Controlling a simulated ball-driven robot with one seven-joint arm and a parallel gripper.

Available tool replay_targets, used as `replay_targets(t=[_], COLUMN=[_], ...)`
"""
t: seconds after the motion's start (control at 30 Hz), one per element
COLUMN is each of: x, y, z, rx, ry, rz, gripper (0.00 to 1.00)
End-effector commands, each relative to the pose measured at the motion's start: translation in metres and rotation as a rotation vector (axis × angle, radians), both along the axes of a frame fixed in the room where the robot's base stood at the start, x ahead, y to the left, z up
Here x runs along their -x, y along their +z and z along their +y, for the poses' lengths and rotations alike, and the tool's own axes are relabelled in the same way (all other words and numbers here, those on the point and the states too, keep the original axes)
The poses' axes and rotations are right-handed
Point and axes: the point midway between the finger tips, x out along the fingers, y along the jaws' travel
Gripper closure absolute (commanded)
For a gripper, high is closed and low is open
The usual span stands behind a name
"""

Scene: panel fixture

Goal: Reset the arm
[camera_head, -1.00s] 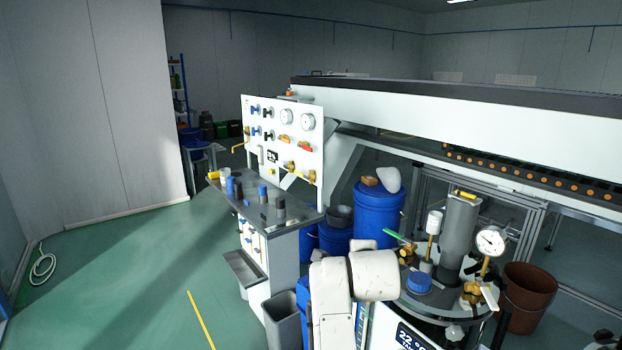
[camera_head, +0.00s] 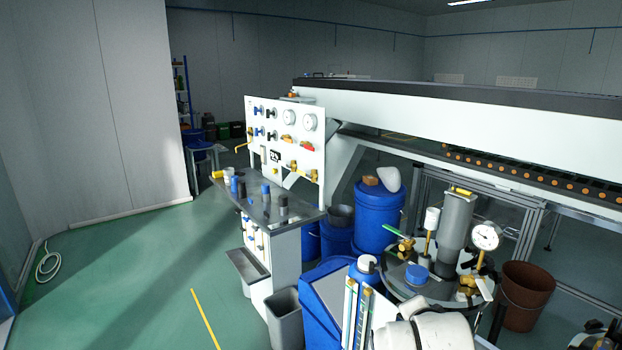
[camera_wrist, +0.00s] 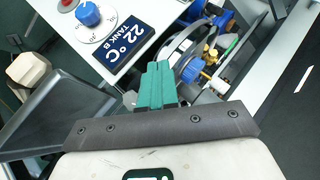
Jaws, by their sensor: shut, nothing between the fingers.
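My gripper (camera_wrist: 157,70) shows in the wrist view with its two teal fingers pressed together and nothing between them. It is in front of the tank control box, whose display (camera_wrist: 126,45) reads 22 °C, TANK B. The fingers overlap the edge of that box and the tank fittings in the picture; I cannot tell the distance, and no contact is clear. In the head view only white links of my arm show at the bottom edge, right of centre. My gripper is out of sight there.
A round tank top (camera_head: 408,287) with a gauge (camera_head: 486,236) and valves stands close to my arm. A panel board (camera_head: 285,148) with gauges and valves rises over a grey counter (camera_head: 262,205). A brown bucket (camera_head: 524,298) stands at right. Green floor (camera_head: 130,270) is clear at left.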

Motion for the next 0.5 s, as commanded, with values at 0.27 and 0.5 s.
replay_targets(t=[0.27, 0.5], x=[0.126, 0.242], y=[-0.068, -0.104], z=[-0.058, -0.063], rx=[0.340, 0.525], ry=[0.293, 0.629], rz=[0.235, 0.409], gripper=[1.00, 1.00])
